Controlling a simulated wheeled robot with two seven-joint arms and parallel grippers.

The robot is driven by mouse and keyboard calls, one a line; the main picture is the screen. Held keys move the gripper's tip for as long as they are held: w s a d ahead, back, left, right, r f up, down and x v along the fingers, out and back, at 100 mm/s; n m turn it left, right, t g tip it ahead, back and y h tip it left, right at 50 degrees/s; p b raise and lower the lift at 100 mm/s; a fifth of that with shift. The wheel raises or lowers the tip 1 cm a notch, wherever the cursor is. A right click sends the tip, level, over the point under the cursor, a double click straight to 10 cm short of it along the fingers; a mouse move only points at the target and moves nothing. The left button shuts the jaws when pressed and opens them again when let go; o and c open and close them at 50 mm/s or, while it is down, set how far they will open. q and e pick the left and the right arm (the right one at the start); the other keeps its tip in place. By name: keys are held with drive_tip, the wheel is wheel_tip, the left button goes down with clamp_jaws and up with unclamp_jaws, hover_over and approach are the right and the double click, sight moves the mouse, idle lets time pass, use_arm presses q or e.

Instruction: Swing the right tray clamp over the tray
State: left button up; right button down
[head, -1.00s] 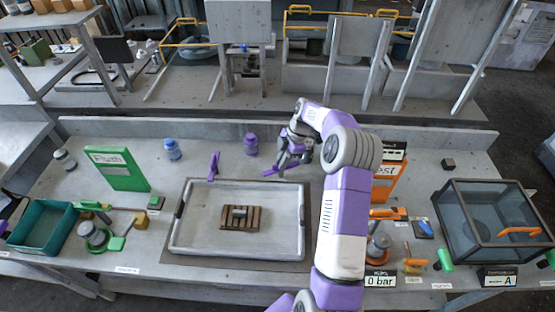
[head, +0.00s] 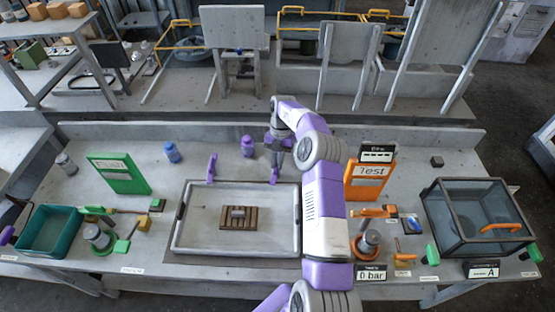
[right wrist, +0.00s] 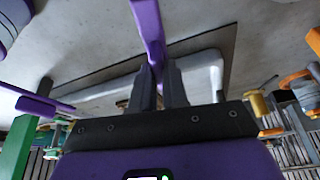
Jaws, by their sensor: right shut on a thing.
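The grey-white tray (head: 236,251) lies on the bench with a slatted wooden block (head: 239,218) in it. The left purple tray clamp (head: 211,168) stands at the tray's back edge. The right purple tray clamp (head: 275,175) is at the back edge near the right corner, its tip close to the tray rim. My right gripper (head: 278,150) is shut on this clamp. In the right wrist view, the purple clamp arm (right wrist: 148,30) runs down between my dark fingertips (right wrist: 158,80); part of the tray (right wrist: 210,70) shows behind them.
A green Flush panel (head: 120,174) stands left, an orange Test panel (head: 368,182) right, close to my right arm. Purple (head: 247,146) and blue (head: 172,152) bottles stand behind the tray. A teal bin (head: 48,232) and a glass-sided box (head: 475,215) sit at the sides.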

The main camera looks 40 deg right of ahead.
drive_tip(key=shift+f+n+g+p, duration=0.15)
drive_tip(key=shift+n+g+p, duration=0.2)
drive_tip(key=shift+n, duration=0.65)
drive_tip(key=c, duration=1.1)
unclamp_jaws()
drive_tip(key=shift+c, duration=0.2)
drive_tip(key=p+v, duration=0.1)
drive_tip(key=v, duration=0.4)
drive_tip(key=shift+w+r, duration=0.15)
drive_tip(key=shift+r, duration=0.1)
drive_tip(key=shift+p+v, duration=0.85)
drive_tip(key=shift+v, duration=0.15)
